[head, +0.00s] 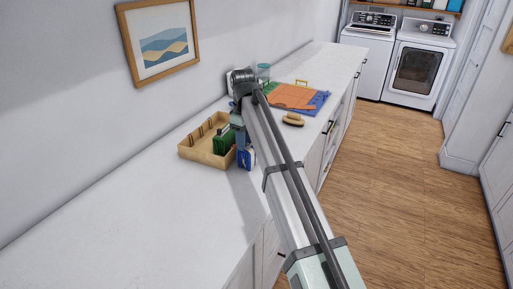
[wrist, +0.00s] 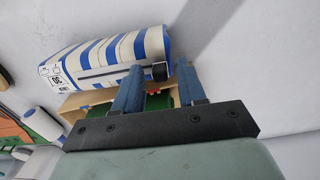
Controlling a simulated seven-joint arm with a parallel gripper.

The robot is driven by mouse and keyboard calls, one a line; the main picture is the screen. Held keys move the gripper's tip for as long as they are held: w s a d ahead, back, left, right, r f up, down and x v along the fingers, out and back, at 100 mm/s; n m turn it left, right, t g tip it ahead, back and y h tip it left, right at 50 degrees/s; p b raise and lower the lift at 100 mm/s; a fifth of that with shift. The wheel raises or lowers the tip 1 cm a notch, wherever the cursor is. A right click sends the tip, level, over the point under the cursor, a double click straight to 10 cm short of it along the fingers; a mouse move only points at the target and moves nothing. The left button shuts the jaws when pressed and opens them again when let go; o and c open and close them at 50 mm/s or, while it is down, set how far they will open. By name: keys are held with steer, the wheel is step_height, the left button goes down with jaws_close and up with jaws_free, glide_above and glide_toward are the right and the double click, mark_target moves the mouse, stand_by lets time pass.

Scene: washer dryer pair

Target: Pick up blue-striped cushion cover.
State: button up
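The blue-striped cushion cover (wrist: 108,58) is white with blue stripes, a dark zip line and a printed label at its left end. In the wrist view it lies across the upper left, just beyond my fingertips. In the head view a small blue-and-white part of it (head: 247,158) shows beside the tray, mostly hidden by my arm. My gripper (wrist: 159,68) is open, its two blue fingers apart with nothing seen held between them. In the head view my gripper (head: 241,138) points down over the counter; its fingertips are hard to make out there.
A wooden tray (head: 196,156) holding a green item (head: 223,140) stands on the white counter (head: 120,215). Farther back are an orange cloth (head: 291,96) on coloured mats, a brush (head: 293,119) and a teal container (head: 263,72). The near counter is clear.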

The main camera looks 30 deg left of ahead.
jaws_close()
stand_by(1.2)
